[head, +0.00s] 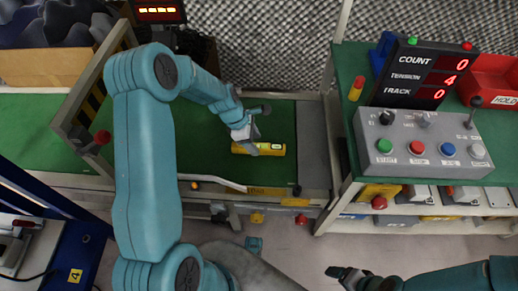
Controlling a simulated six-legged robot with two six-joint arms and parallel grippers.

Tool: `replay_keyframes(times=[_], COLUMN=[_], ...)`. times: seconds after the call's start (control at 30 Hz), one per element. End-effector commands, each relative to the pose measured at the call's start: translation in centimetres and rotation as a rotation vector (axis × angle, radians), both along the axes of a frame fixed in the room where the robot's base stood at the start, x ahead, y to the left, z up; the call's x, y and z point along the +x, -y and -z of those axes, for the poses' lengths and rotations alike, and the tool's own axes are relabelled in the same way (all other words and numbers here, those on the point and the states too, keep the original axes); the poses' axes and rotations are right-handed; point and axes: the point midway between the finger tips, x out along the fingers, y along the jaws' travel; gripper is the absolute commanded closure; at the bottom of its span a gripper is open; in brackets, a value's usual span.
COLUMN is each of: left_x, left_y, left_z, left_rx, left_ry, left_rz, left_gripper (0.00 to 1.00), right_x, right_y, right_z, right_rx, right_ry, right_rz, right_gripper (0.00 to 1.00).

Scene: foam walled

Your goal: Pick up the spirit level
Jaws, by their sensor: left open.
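The spirit level (272,149) is a short yellow bar lying on the green surface in the middle of the head view. My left gripper (254,128) is over its left part, with the fingers apart. One finger reaches down across the bar's upper left side. I cannot tell whether it touches the bar. The bar's right half is uncovered. My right gripper (345,273) is low in the view, far from the spirit level, above the floor. Its dark fingers are small and I cannot make out the gap between them.
A grey control box (424,146) with coloured buttons and a black display (425,75) stand on the right bench. A red bin (492,82) is at the far right. A white curved rail (212,181) runs along the green surface's front. Grey metal frames border that surface.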

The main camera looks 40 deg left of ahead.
Motion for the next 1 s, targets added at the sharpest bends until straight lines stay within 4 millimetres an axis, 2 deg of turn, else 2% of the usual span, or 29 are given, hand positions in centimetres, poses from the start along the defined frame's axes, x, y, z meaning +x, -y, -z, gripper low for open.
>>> replay_keyframes(times=[0.03, 0.17, 0.4, 0.47, 0.5, 0.6, 0.87, 1.0], left_x=[0.4, 0.9, 1.3, 1.3, 1.3, 1.3, 1.3, 1.3], left_y=[0.5, 1.1, 1.2, 1.2, 1.2, 1.2, 1.2, 1.2], left_z=[1.2, 2.9, 3.0, 3.0, 3.0, 3.0, 2.9, 2.0], left_rx=[0.000, -0.001, 0.001, 0.001, 0.001, 0.001, 0.001, 0.001], left_ry=[-0.001, -0.001, 0.001, 0.001, 0.001, 0.001, 0.001, 0.002], left_rz=[0.004, 0.002, 0.003, 0.003, 0.003, 0.003, 0.003, 0.003], left_gripper=[0.40, 0.40, 0.40, 0.60, 0.73, 1.00, 1.00, 1.00], right_x=[0.0, 0.0, 0.0, 0.0, 0.0, 0.0, 0.0, 0.0], right_y=[0.0, 0.0, 0.0, 0.0, 0.0, 0.0, 0.0, 0.0], right_z=[0.8, 1.4, 1.2, 1.2, 1.2, 1.2, 1.2, 0.8], right_rx=[0.000, 0.000, 0.000, 0.000, 0.000, 0.000, 0.000, 0.000], right_ry=[0.000, 0.000, 0.000, 0.000, 0.000, 0.000, 0.000, 0.000], right_rz=[0.000, 0.000, 0.000, 0.000, 0.000, 0.000, 0.000, 0.000], right_gripper=[0.18, 0.18, 0.18, 0.18, 0.18, 0.18, 0.18, 0.18])
